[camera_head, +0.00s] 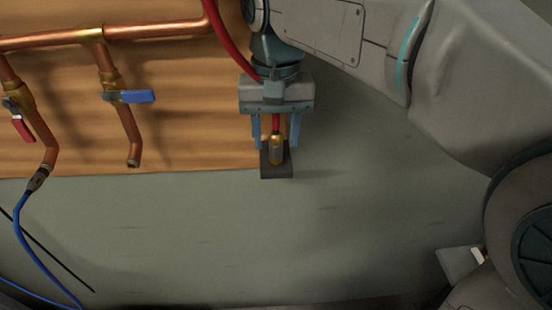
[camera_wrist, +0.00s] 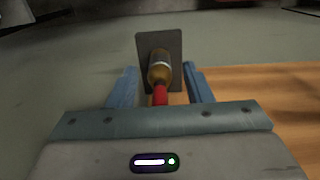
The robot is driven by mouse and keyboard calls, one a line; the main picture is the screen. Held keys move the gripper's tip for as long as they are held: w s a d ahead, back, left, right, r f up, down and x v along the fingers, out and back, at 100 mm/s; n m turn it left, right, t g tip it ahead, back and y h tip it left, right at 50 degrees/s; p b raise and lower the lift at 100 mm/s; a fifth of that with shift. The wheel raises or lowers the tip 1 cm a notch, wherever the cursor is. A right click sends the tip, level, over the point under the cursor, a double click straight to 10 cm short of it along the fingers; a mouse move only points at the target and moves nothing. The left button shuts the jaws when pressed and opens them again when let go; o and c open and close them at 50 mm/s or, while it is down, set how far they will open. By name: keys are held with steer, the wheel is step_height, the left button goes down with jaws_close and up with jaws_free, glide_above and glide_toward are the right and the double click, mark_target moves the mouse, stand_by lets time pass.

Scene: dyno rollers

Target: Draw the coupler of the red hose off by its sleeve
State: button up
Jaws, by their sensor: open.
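The red hose (camera_head: 218,38) runs down behind my wrist and ends in a brass coupler (camera_head: 276,148). The coupler sits against a dark grey block or plate (camera_head: 277,172) at the right edge of the wooden board. My gripper (camera_head: 275,140) is open, its two blue fingers on either side of the hose end and coupler. In the wrist view the coupler (camera_wrist: 160,68) lies between the fingers with visible gaps, in front of the dark plate (camera_wrist: 172,44). The red hose end (camera_wrist: 160,95) shows just below it. The sleeve cannot be told apart clearly from the rest of the coupler.
A wooden board (camera_head: 190,130) carries copper pipes (camera_head: 150,30), a blue-handled valve (camera_head: 130,96) and a red-handled valve (camera_head: 20,122) at left. A blue hose (camera_head: 22,235) hangs from the left pipe. The grey area below and right of the block is clear.

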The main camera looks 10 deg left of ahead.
mark_target(276, 133)
steer(key=shift+f+b, duration=0.55)
steer(key=shift+f, duration=0.8)
steer(key=shift+p, duration=0.4)
jaws_close()
steer(key=shift+r+p, duration=2.9)
steer(key=shift+r, duration=0.15)
